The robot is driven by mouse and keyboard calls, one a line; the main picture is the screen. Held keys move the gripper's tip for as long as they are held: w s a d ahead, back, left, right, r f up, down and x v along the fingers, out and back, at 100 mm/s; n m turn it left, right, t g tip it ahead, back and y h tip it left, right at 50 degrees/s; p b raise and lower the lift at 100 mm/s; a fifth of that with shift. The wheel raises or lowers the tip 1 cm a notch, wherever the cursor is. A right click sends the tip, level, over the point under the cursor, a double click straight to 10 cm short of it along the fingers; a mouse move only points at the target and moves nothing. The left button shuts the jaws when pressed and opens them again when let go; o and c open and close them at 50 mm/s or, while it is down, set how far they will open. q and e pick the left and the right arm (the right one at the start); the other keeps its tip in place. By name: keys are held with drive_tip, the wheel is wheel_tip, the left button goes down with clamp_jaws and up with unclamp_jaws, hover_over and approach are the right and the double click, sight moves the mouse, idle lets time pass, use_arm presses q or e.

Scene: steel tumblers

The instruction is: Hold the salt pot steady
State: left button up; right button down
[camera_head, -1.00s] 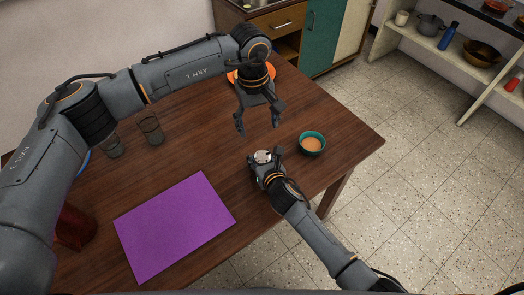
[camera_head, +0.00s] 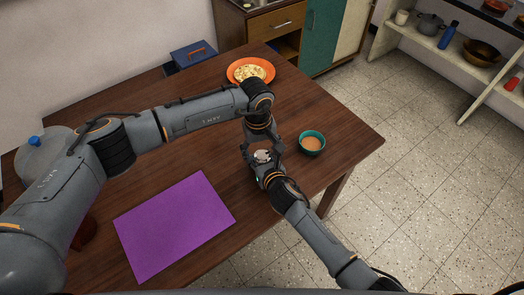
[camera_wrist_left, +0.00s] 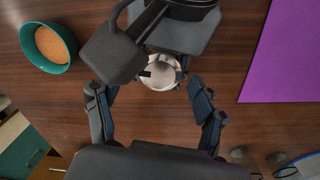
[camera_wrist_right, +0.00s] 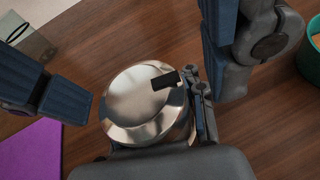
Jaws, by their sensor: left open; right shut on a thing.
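The salt pot is a small round steel pot with a shiny lid and a dark tab on top. It shows in the right wrist view (camera_wrist_right: 140,105), in the head view (camera_head: 263,155) and in the left wrist view (camera_wrist_left: 158,74). My right gripper (camera_head: 265,163) is shut on the salt pot at the table's front right part. My left gripper (camera_head: 262,147) is open just above and behind the pot, pointing down. In the left wrist view its fingers stand apart on either side of the pot. I cannot tell whether they touch it.
A green bowl (camera_head: 312,143) with orange-brown contents stands close to the right. A purple mat (camera_head: 175,226) lies at the front left. An orange plate (camera_head: 250,82) with food and a blue box (camera_head: 193,55) are at the back. The wooden table (camera_head: 330,110) is clear beyond the bowl.

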sight(260, 156)
use_arm(q)
drive_tip(key=shift+f, duration=0.1)
drive_tip(key=c, duration=1.2)
drive_tip(key=shift+n, duration=1.7)
use_arm(e)
drive_tip(key=shift+f, duration=0.1)
use_arm(q)
drive_tip(key=o, duration=1.2)
wheel_tip(260, 156, up, 12)
drive_tip(key=shift+s+a, duration=0.2)
drive_tip(key=shift+a, duration=0.1)
